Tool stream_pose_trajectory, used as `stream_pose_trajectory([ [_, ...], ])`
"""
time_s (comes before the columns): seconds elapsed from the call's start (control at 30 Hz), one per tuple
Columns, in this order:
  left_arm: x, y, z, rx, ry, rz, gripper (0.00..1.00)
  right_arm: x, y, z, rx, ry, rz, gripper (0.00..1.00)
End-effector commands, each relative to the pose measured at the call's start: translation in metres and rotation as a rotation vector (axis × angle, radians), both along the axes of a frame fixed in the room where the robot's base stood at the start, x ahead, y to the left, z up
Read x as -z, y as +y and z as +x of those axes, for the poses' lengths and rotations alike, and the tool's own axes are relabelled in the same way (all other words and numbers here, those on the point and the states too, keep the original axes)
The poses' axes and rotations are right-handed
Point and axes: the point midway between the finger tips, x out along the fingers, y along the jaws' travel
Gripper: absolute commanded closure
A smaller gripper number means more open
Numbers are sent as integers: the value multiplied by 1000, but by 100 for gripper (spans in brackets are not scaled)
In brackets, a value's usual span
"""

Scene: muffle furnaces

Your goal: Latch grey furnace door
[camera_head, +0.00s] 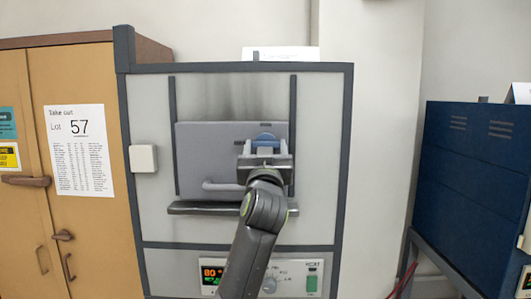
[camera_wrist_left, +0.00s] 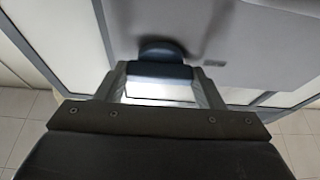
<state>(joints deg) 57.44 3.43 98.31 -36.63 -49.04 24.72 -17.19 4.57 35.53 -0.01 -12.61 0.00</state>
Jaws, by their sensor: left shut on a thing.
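The grey furnace (camera_head: 150,205) stands in the middle of the head view. Its grey door panel (camera_head: 205,150) sits between two dark vertical rails and looks closed against the front. A blue latch piece (camera_head: 263,137) is at the door's right part. My left gripper (camera_head: 265,152) is shut on it, with my arm reaching up from below. In the left wrist view the dark blue latch (camera_wrist_left: 160,52) lies between the fingertips of my gripper (camera_wrist_left: 160,72), near the door (camera_wrist_left: 250,40). The gripper hides part of the latch. My right gripper is not in view.
A door handle bar (camera_head: 218,186) and a dark ledge (camera_head: 195,208) are near my arm. A control panel (camera_head: 212,277) with a lit display is below. A tan cabinet (camera_head: 85,85) stands left, a blue furnace (camera_head: 465,170) right. Free room lies between the furnaces.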

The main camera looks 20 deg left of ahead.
Motion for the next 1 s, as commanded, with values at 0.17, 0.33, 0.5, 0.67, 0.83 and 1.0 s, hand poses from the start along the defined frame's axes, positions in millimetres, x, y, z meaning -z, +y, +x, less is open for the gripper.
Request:
stream_pose_trajectory([
  [0.17, 4, 0, 2, 2, 10, -9, 61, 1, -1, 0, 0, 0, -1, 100],
  [0.33, 5, 0, 1, 2, 10, -9, 61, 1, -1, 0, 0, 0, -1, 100],
  [0.5, 4, 0, 1, 2, 7, -7, 19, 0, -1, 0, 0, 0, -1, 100],
  [0.67, 2, 0, 1, 1, 4, -5, 16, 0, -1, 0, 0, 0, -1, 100],
  [0.83, 2, 0, -1, 2, 2, -4, 16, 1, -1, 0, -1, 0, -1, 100],
  [1.0, 10, -5, -13, 2, 1, -6, 16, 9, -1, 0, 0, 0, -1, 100],
])
